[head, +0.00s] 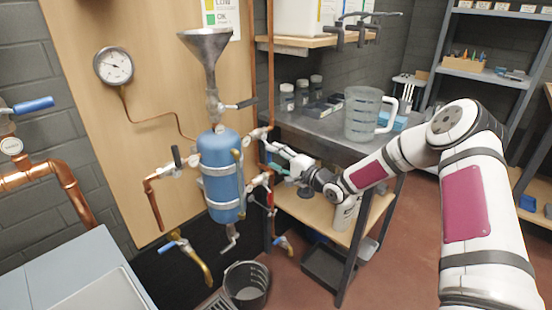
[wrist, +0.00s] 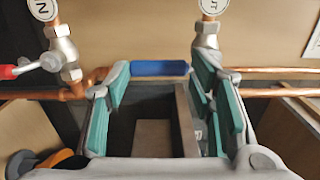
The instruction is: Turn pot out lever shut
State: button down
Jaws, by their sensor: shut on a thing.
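The blue pot (head: 221,175) is a metal-strapped tank upright on the wooden board. My gripper (head: 277,162) is at the pipework just right of it. In the wrist view, a blue lever handle (wrist: 160,68) lies crosswise between the teal finger pads of my gripper (wrist: 162,85). The gripper is shut on this handle, with the fingers well apart at its two ends. A red-handled valve (wrist: 32,67) stands left of the fingers. Round tags (wrist: 43,8) and (wrist: 211,5) sit above the valves; I cannot tell which lever is named pot out.
A funnel (head: 206,50) tops the pot, with a black-handled valve (head: 240,104) below it. A gauge (head: 114,66) hangs at left. The workbench (head: 320,125) with a clear jug (head: 363,115) stands right and behind my gripper. A bucket (head: 246,284) stands on the floor below.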

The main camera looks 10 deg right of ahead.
jog(key=shift+d+f, duration=0.15)
jog(key=shift+d, duration=0.05)
jog(key=c, duration=0.8)
grip_release()
jog(key=shift+w, duration=0.1)
jog(key=v, duration=1.2)
jog(key=shift+a, duration=0.25)
jog(key=shift+f, duration=0.1)
